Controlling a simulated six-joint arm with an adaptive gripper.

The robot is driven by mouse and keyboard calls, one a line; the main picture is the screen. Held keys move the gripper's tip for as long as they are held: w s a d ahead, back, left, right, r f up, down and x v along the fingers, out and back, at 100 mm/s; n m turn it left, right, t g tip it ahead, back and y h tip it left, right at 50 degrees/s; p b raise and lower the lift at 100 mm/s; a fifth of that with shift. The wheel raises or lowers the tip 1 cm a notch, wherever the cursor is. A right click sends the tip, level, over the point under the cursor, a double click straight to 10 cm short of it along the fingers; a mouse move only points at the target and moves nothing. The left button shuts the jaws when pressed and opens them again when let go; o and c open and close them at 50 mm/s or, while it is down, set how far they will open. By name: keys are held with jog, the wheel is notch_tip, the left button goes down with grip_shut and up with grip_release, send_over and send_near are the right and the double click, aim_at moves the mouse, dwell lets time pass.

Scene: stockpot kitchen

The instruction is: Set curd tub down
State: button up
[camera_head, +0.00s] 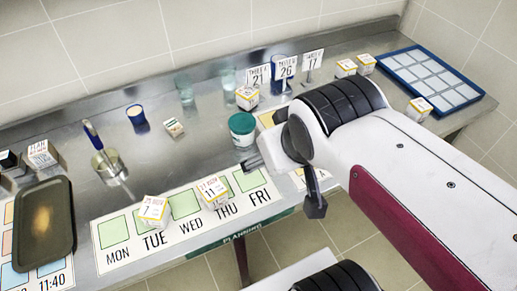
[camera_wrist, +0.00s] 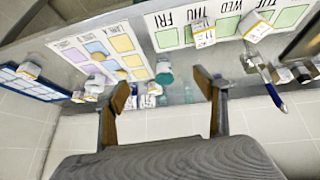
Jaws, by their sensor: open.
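Small boxes stand on the strip near TUE (camera_head: 153,210) and near WED and THU (camera_head: 213,190). Table-number signs (camera_head: 286,68) and a carton (camera_head: 247,97) stand behind the tub. A dark tray (camera_head: 45,250) lies left, a blue-framed grid tray (camera_head: 432,78) right. The counter's middle has free room.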

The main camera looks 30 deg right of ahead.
jog(key=shift+g+y, duration=0.3)
jog(key=shift+y, duration=0.3)
jog(key=s+a, duration=0.3)
jog(key=shift+s+a+f, duration=0.15)
jog(key=shift+s, duration=0.15)
